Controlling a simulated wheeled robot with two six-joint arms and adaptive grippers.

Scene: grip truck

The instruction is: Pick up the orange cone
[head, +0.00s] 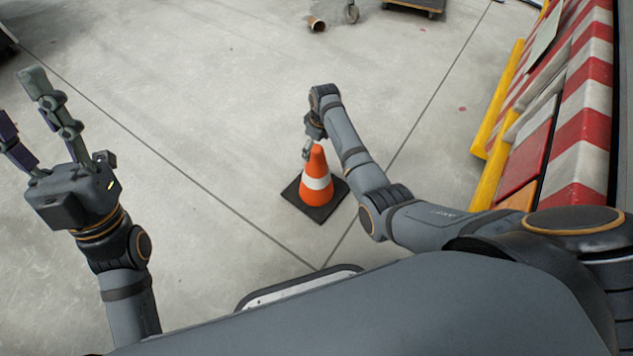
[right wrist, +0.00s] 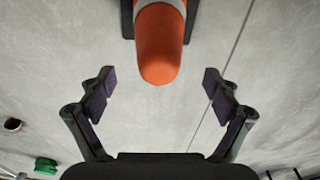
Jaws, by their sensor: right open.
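An orange cone (head: 317,178) with a white band and a dark square base stands upright on the concrete floor, in the middle of the head view. My right gripper (head: 307,150) is just above and beside the cone's tip, partly hidden by its own arm. In the right wrist view the cone (right wrist: 158,50) points its rounded tip toward the space between the open fingers of my right gripper (right wrist: 158,90). The fingers are apart on either side of the tip and do not appear to touch it. My left gripper (head: 28,120) is open and empty at the left, fingers pointing up.
Yellow-edged barriers with red and white stripes (head: 585,100) run along the right side. A small brown cylinder (head: 316,24) lies on the floor at the top, near a wheeled cart (head: 415,6). A green object (right wrist: 45,166) shows in the right wrist view. The floor around the cone is clear.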

